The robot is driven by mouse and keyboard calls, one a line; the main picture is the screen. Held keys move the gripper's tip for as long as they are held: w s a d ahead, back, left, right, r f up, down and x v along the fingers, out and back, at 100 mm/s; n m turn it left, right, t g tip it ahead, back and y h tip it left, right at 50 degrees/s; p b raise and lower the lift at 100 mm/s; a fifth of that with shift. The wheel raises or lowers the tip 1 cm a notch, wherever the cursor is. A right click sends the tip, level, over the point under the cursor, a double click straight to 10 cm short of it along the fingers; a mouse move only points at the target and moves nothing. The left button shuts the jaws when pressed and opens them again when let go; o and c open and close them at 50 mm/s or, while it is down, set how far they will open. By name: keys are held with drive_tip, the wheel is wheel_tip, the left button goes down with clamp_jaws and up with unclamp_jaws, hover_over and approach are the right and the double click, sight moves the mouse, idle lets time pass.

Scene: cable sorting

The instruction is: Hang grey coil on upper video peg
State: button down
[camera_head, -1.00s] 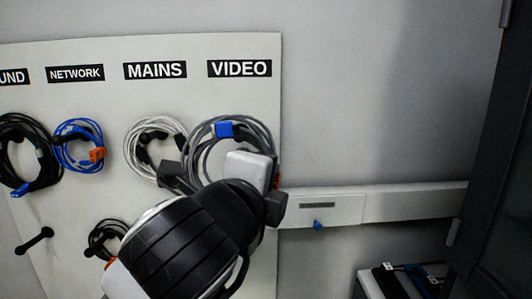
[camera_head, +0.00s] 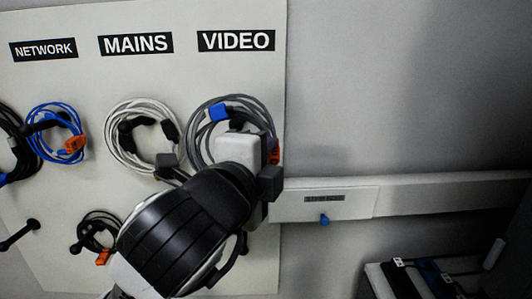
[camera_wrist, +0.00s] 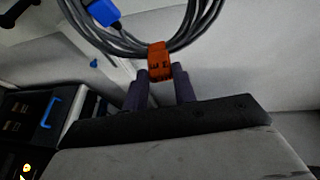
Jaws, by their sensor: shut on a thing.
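The grey coil (camera_head: 196,130) is upright in front of the white board, below the VIDEO label (camera_head: 236,41). It has a blue connector (camera_head: 217,113) and an orange tag (camera_head: 274,151). A dark peg end (camera_head: 236,125) shows inside its ring near the top; I cannot tell if the coil rests on it. My gripper (camera_wrist: 160,72) is shut on the coil at the orange tag, seen in the wrist view with the grey strands (camera_wrist: 112,40) above the fingers. In the head view my wrist hides the coil's lower part and the board below it.
A white coil (camera_head: 112,145) hangs close at the left under MAINS, a blue coil (camera_head: 34,133) under NETWORK. A small black coil (camera_head: 88,228) hangs lower. A bare peg (camera_head: 20,235) is at lower left. A wall rail (camera_head: 420,200) runs right; the wall above it is clear.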

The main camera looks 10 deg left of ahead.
drive_tip(key=w+a+f+b, duration=0.1)
drive_tip(key=w+f, duration=0.1)
drive_tip(key=w, duration=0.6)
drive_tip(key=w+a+f+b, duration=0.1)
drive_tip(key=w+a+f, duration=0.1)
drive_tip(key=w, duration=0.6)
drive_tip(key=shift+w+a+f, duration=0.2)
drive_tip(key=shift+w+f, duration=0.1)
idle(0.9)
drive_tip(key=shift+f, duration=0.1)
idle(0.4)
drive_tip(key=c, duration=1.1)
unclamp_jaws()
drive_tip(key=shift+o, duration=0.2)
